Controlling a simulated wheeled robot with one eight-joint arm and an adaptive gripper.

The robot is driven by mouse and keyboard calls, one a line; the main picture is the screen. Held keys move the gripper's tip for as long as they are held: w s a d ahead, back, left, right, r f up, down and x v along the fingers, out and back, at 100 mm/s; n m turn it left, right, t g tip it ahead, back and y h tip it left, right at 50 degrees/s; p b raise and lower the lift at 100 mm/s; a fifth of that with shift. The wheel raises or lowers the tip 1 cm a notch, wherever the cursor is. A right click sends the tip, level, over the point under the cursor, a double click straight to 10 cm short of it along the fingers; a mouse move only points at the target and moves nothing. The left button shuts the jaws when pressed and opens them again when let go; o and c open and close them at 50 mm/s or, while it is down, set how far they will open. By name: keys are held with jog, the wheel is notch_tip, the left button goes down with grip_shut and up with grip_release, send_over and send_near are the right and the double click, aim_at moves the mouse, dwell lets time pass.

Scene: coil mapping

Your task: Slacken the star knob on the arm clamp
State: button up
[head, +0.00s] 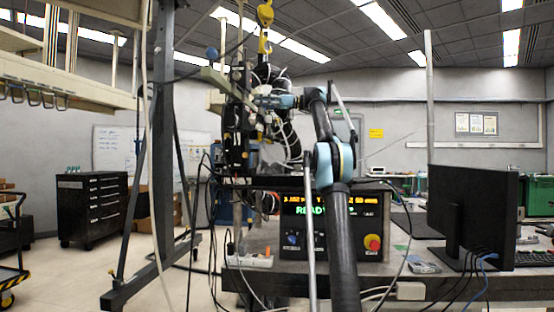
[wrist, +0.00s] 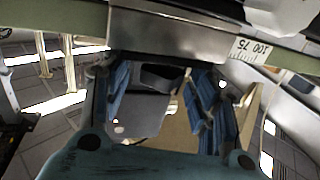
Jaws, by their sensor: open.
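In the wrist view my gripper (wrist: 162,92) is open, its two blue-padded fingers spread to the left and right. A grey metal block (wrist: 170,34), which looks like the arm clamp, sits on a pale green beam (wrist: 55,24) just beyond the fingertips. A dark rounded piece (wrist: 160,77) shows below the block, between the fingertips. It may be the star knob, but its shape is too unclear to be sure. I cannot tell whether the fingers touch it. In the head view, my arm reaches up and left into a cluttered rig, and my gripper cannot be made out clearly.
A scale strip (wrist: 250,50) marked 100 and 75 lies on the beam right of the block. In the head view, a yellow hoist hook (head: 264,25) hangs over the rig. A control box (head: 335,228) reading READY and a monitor (head: 475,215) stand on the bench.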

jog(key=shift+s+m+t, duration=0.15)
jog(key=shift+m+t, duration=0.5)
jog(key=shift+t, duration=0.4)
jog(key=shift+s+m+t, duration=0.1)
jog(key=shift+m+t, duration=0.55)
jog(key=shift+t, duration=0.4)
jog(key=shift+s+a+m+t+h, duration=0.15)
jog(key=shift+m+t+h, duration=0.3)
jog(key=shift+m+t, duration=0.55)
jog(key=shift+s+m+t+h, duration=0.1)
jog(key=shift+m+t+h, duration=0.45)
jog(key=shift+t, duration=0.75)
jog(key=shift+s+a+m+t+h, duration=0.15)
jog(key=shift+m+t+h, duration=2.1)
jog(key=shift+t, duration=0.65)
jog(key=v, duration=1.7)
jog(key=s+a+f+g, duration=0.1)
jog(key=s+f, duration=0.2)
jog(key=f, duration=0.5)
jog(key=s+a+f+g+h, duration=0.1)
jog(key=s+f, duration=0.3)
jog(key=f, duration=0.5)
jog(key=s+a+f+m+g, duration=0.1)
jog(key=s+a+f+g, duration=0.1)
jog(key=f, duration=0.6)
jog(key=shift+s+f+g+h, duration=0.2)
jog(key=shift+s+g+h, duration=0.15)
jog(key=shift+s+g, duration=0.35)
